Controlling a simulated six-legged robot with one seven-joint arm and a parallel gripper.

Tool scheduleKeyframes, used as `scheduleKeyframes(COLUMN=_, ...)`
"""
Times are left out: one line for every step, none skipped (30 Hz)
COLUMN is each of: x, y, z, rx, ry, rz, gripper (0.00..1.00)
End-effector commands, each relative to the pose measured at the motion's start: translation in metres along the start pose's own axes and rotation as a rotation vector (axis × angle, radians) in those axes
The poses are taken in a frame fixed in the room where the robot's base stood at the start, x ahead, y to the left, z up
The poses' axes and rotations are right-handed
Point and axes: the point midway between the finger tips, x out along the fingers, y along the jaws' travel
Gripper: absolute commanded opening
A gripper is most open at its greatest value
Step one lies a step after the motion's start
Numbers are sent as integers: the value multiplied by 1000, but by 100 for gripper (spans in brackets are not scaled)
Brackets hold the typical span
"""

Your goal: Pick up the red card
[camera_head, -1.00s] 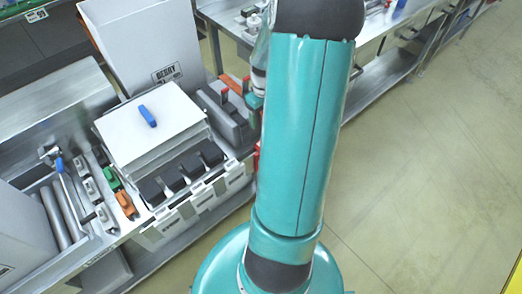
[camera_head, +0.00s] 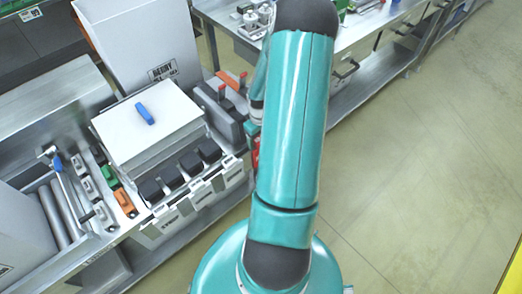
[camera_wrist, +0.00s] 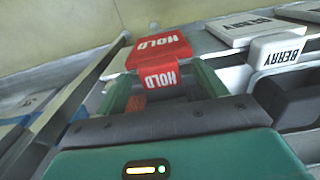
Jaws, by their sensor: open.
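The red card (camera_wrist: 158,50) is in the wrist view, with white HOLD lettering and a lower red flap (camera_wrist: 159,76) that also reads HOLD. My gripper (camera_wrist: 161,82) is open, its green fingers to the left and right of the flap. I cannot tell whether they touch it. In the head view a small patch of red (camera_head: 256,152) shows at the left edge of my arm. It may be the card; most of that area and my gripper are hidden behind the arm.
White BERRY-labelled parts (camera_wrist: 282,50) and a dark bin (camera_wrist: 290,98) lie close on the right in the wrist view. In the head view, a white-lidded box (camera_head: 147,125) with a blue handle (camera_head: 145,114) and black blocks stand left of my arm. Open floor lies right.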

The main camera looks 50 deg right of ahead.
Motion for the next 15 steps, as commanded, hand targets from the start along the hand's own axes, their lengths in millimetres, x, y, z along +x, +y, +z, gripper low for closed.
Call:
scheduleKeyframes(x=2, y=0, z=0, rx=0, ry=0, rz=0, gripper=71)
scheduleKeyframes(x=2, y=0, z=0, rx=0, ry=0, rz=0, gripper=71)
scheduleKeyframes(x=2, y=0, z=0, rx=0, ry=0, rz=1, gripper=71)
scheduleKeyframes(x=2, y=0, z=0, rx=0, ry=0, rz=1, gripper=71)
scheduleKeyframes(x=2, y=0, z=0, rx=1, ry=0, rz=1, gripper=71)
scheduleKeyframes(x=2, y=0, z=0, rx=1, ry=0, rz=1, gripper=71)
scheduleKeyframes(x=2, y=0, z=0, rx=1, ry=0, rz=1, gripper=69)
scheduleKeyframes(x=2, y=0, z=0, rx=1, ry=0, rz=1, gripper=63)
scheduleKeyframes(x=2, y=0, z=0, rx=1, ry=0, rz=1, gripper=55)
scheduleKeyframes(x=2, y=0, z=0, rx=1, ry=0, rz=1, gripper=49)
scheduleKeyframes(x=2, y=0, z=0, rx=1, ry=0, rz=1, gripper=43)
scheduleKeyframes(x=2, y=0, z=0, rx=1, ry=0, rz=1, gripper=36)
scheduleKeyframes(x=2, y=0, z=0, rx=1, ry=0, rz=1, gripper=30)
scheduleKeyframes(x=2, y=0, z=0, rx=1, ry=0, rz=1, gripper=24)
scheduleKeyframes(x=2, y=0, z=0, rx=1, ry=0, rz=1, gripper=16)
